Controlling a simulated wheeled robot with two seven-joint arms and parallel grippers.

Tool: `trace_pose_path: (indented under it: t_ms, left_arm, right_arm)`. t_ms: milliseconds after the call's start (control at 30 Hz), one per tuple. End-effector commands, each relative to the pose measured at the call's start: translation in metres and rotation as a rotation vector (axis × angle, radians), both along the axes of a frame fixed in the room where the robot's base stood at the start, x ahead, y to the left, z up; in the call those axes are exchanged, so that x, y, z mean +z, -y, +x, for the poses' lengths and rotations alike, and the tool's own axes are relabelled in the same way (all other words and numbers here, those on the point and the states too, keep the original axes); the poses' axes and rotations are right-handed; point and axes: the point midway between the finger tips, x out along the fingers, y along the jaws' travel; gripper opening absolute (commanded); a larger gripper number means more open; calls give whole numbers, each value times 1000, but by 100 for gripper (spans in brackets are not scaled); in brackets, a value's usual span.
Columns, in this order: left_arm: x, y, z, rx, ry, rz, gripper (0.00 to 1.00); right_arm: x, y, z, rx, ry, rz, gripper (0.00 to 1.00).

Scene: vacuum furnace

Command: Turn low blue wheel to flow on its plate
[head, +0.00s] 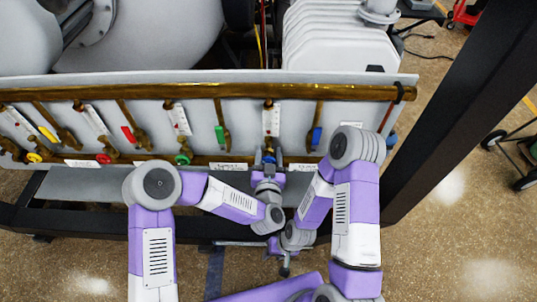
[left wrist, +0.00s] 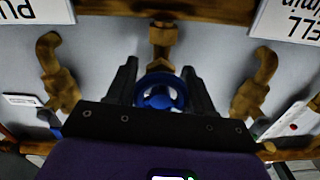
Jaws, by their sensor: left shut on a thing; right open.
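The low blue wheel (left wrist: 160,95) sits on a brass valve stem in the left wrist view. In the head view only a bit of blue (head: 269,157) shows at the lower pipe, above my left gripper. My left gripper (head: 268,166) points up at the panel, and its two black fingers (left wrist: 160,88) stand on either side of the wheel, shut on it. A white plate (head: 271,121) is on the panel above the wheel; its text is too small to read in the head view. My right gripper (head: 284,270) hangs low, below the panel, open and away from the wheel.
Yellow (head: 34,157), red (head: 103,158) and green (head: 183,159) wheels line the lower pipe to the left. Coloured lever handles, including a blue one (head: 316,136), are above them. A black frame post (head: 440,110) stands to the right of my right arm.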

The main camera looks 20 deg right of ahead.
Motion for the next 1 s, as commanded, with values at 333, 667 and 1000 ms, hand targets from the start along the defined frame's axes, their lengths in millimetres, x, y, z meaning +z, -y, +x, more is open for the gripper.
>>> trace_pose_path:
  t_ms: [333,667,1000]
  left_arm:
    - [-2,-1,0,1,-52,-184,22]
    - [-2,-1,0,-1,-133,-467,22]
    - [-1,-2,0,0,-203,-699,22]
  right_arm:
    - [-16,0,0,0,0,0,43]
    - [-38,0,0,0,0,0,43]
    - [-43,0,0,0,0,0,43]
